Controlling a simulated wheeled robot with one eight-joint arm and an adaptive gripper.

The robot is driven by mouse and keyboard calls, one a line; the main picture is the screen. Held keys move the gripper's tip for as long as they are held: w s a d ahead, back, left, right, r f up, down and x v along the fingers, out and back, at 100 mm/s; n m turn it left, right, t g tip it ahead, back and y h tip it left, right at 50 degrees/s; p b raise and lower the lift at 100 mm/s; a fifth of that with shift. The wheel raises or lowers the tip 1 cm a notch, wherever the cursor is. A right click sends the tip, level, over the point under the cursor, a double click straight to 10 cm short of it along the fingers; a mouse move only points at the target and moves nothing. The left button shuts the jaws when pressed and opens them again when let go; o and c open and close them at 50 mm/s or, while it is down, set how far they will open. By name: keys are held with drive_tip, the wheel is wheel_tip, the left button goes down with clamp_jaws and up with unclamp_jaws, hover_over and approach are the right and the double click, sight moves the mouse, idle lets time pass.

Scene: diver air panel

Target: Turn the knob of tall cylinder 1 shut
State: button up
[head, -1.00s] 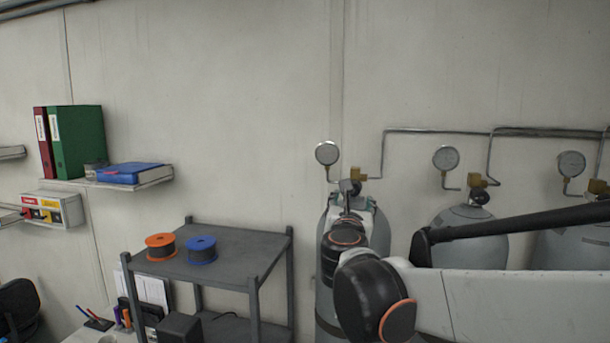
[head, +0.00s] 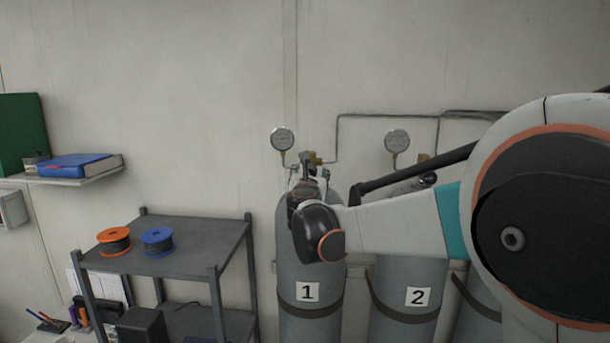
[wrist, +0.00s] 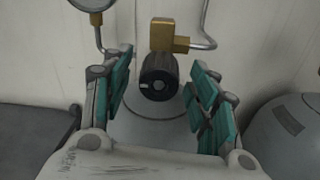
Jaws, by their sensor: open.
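Tall cylinder 1 (head: 310,270) is a grey gas cylinder with a "1" label, standing by the wall. In the wrist view its black ribbed knob (wrist: 159,77) sits below a brass fitting (wrist: 167,37), above the cylinder's grey shoulder (wrist: 148,126). My gripper (wrist: 160,88) is open, with teal finger pads to the left and right of the knob. The pads appear clear of the knob. In the head view my gripper (head: 304,180) is at the top of cylinder 1, and my arm hides most of the knob area.
Cylinder 2 (head: 405,310) stands to the right, with another cylinder beyond it. A gauge (head: 283,139) and thin pipe (head: 338,140) run along the wall. A grey shelf (head: 175,245) with orange and blue spools stands to the left.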

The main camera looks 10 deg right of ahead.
drive_tip(key=c, duration=1.1)
